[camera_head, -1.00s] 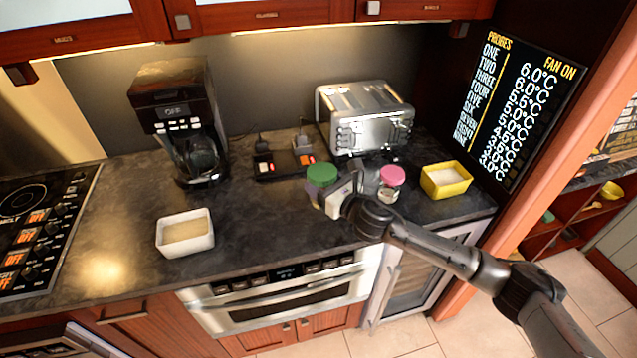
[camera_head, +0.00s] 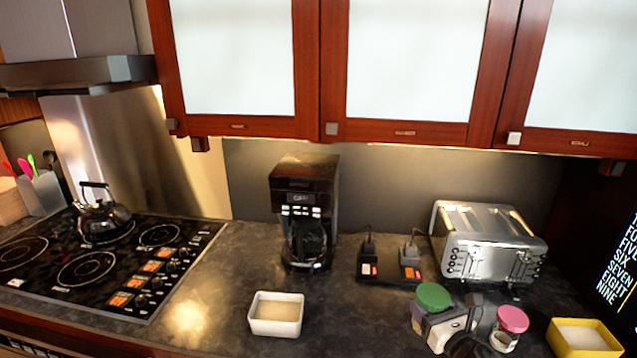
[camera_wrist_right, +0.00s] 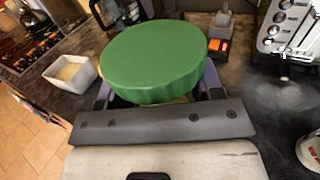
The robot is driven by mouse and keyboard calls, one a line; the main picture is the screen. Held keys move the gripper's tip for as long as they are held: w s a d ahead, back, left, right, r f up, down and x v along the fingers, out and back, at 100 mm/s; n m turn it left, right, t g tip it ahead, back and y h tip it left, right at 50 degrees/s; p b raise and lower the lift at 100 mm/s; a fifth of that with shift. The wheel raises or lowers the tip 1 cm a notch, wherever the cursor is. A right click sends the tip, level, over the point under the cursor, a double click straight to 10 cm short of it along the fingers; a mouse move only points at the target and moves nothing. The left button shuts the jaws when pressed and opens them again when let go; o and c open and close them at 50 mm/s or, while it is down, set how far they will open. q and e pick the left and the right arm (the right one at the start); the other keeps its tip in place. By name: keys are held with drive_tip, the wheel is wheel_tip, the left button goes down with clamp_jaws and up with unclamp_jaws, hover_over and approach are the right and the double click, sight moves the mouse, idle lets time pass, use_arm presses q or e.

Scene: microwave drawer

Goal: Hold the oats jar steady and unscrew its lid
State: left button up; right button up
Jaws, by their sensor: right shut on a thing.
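A jar with a green lid (camera_head: 433,295) stands on the dark counter in front of the toaster. My right gripper (camera_head: 424,318) is shut around this jar below the lid. In the right wrist view the green lid (camera_wrist_right: 153,60) fills the upper middle and hides most of the jar body. The lid sits on the jar. A second jar with a pink lid (camera_head: 512,318) stands just to the right, beside my right gripper. I cannot read which jar is labelled oats. My left gripper is not in view.
The toaster (camera_head: 490,245) and a black power strip (camera_head: 390,270) stand behind the jars. A yellow tub (camera_head: 583,338) is at the right, a white tub (camera_head: 276,315) at the left. The coffee maker (camera_head: 305,215) stands farther back. Counter between white tub and jars is clear.

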drive_tip(key=shift+d+f+m+h, duration=0.2)
drive_tip(key=shift+d+m+h, duration=0.2)
drive_tip(key=shift+d+h, duration=0.2)
drive_tip(key=shift+s+d+r+m+h, duration=0.15)
drive_tip(key=shift+r+m+h, duration=0.15)
drive_tip(key=shift+h, duration=0.2)
drive_tip(key=s+a+r, duration=0.1)
drive_tip(key=r, duration=0.1)
drive_tip(key=s+r+m+h, duration=0.1)
drive_tip(key=r, duration=0.1)
drive_tip(key=s+a+r+h, duration=0.1)
drive_tip(key=r, duration=0.1)
drive_tip(key=shift+s+a+r+t, duration=0.25)
drive_tip(key=shift+a+r+t, duration=0.05)
drive_tip(key=shift+a+r, duration=0.05)
drive_tip(key=s+a+r, duration=0.3)
drive_tip(key=s+a, duration=0.5)
drive_tip(key=s, duration=0.3)
wheel_tip(320, 180, down, 6)
drive_tip(key=s, duration=0.3)
wheel_tip(320, 180, up, 30)
drive_tip(key=p, duration=3.1)
drive_tip(key=shift+a+y, duration=0.4)
drive_tip(key=shift+w, duration=0.1)
